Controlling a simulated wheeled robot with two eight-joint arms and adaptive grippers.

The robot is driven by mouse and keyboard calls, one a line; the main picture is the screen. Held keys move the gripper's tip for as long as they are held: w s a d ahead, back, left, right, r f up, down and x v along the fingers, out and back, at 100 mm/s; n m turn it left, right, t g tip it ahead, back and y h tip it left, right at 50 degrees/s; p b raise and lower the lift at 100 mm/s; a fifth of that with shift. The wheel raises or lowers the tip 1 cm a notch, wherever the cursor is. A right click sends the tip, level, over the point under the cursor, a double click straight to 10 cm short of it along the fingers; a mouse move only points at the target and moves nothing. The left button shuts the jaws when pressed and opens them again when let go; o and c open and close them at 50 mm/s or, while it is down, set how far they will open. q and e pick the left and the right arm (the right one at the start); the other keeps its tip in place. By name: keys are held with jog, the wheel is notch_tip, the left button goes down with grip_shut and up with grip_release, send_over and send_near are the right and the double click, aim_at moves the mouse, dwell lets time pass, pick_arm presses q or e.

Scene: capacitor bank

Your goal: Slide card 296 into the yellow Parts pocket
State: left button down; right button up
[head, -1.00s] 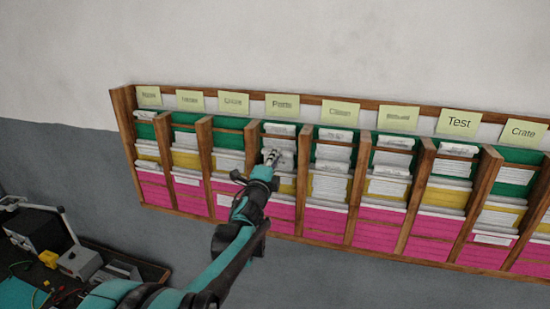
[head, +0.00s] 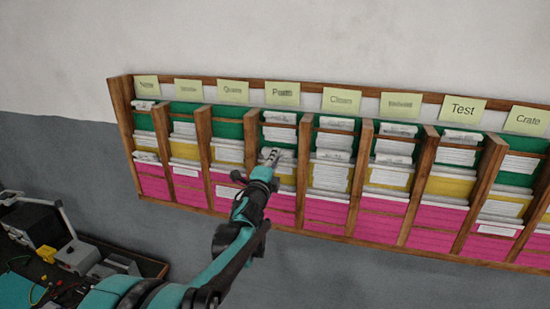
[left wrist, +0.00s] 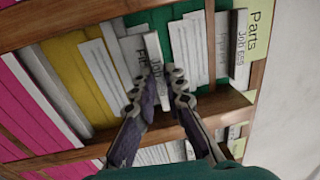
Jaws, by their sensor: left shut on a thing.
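The Parts column carries a label (head: 282,93) in the head view; the label also shows in the wrist view (left wrist: 257,35). Its yellow pocket (left wrist: 80,75) holds white cards, with the green pocket (left wrist: 110,62) beside it and pink below. My left gripper (head: 271,155) is in front of this column, at about the height of the yellow pocket's card tops. My right gripper is not in view.
Wooden dividers (head: 304,170) stand close on both sides of the Parts column. Neighbouring columns, such as Test (head: 463,109), hold similar green, yellow and pink pockets with cards. Grey boxes and cables (head: 75,257) lie on a bench at lower left. The wall above is clear.

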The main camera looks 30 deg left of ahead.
pick_arm(q)
jog(key=shift+f, duration=0.15)
jog(key=c, duration=1.5)
grip_release()
jog(key=v, duration=1.2)
